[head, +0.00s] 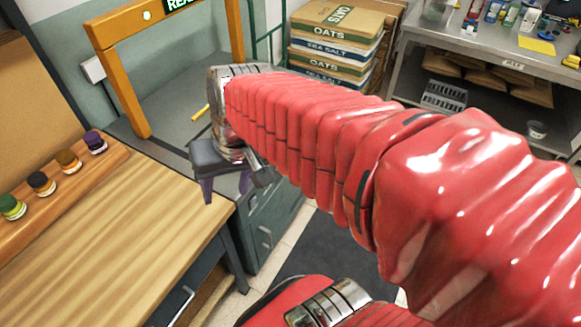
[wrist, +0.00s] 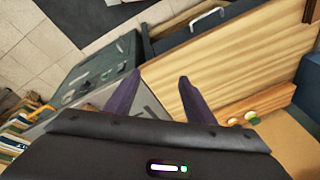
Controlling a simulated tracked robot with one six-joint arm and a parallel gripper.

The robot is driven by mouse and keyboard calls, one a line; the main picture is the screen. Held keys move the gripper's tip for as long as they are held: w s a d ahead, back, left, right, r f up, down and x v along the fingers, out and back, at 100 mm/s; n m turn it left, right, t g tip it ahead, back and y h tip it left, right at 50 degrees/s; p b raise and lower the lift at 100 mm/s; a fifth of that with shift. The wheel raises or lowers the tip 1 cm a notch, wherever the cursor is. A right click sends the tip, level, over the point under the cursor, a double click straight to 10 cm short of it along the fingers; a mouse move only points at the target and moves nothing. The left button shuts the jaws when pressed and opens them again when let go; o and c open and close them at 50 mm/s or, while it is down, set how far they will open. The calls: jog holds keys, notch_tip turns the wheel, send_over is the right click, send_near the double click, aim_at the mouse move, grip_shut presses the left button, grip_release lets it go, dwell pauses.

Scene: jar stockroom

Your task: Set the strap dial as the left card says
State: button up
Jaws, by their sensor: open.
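My gripper (head: 226,188) hangs in the head view over the gap between the wooden table and the grey cabinet, its purple fingers pointing down. In the wrist view my gripper (wrist: 158,79) shows two purple fingers spread apart, with nothing between them. I cannot make out a strap dial or the left card in either view. My red-sleeved arm covers much of the middle and right of the head view.
A wooden table (head: 110,235) bears a raised shelf with several small jars (head: 68,160). An orange frame (head: 118,80) stands on a grey worktop (head: 172,125) with a yellow stick (head: 200,113).

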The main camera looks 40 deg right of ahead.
jog(key=w+d+f+m+y, duration=0.4)
jog(key=w+d+f+m, duration=0.2)
jog(key=d+f, duration=0.25)
jog(key=w+d+f+m+y, duration=0.4)
jog(key=w+d+f+m, duration=0.15)
jog(key=d+f, duration=0.3)
jog(key=s+d+f+m+t+h, duration=0.1)
jog(key=d+f+m+t+h, duration=0.1)
jog(key=d+f+m+t, duration=0.5)
jog(key=s+d+f+m+t+h, duration=0.2)
jog(key=d+f+m+t, duration=0.5)
jog(key=d+f, duration=0.8)
jog(key=shift+s+d+f+m, duration=0.3)
jog(key=shift+f+m, duration=0.05)
jog(key=shift+m, duration=0.6)
jog(key=shift+w+a, duration=0.1)
jog(key=shift+w, duration=0.05)
jog(key=x, duration=1.3)
jog(key=shift+w, duration=0.25)
jog(key=shift+c, duration=0.2)
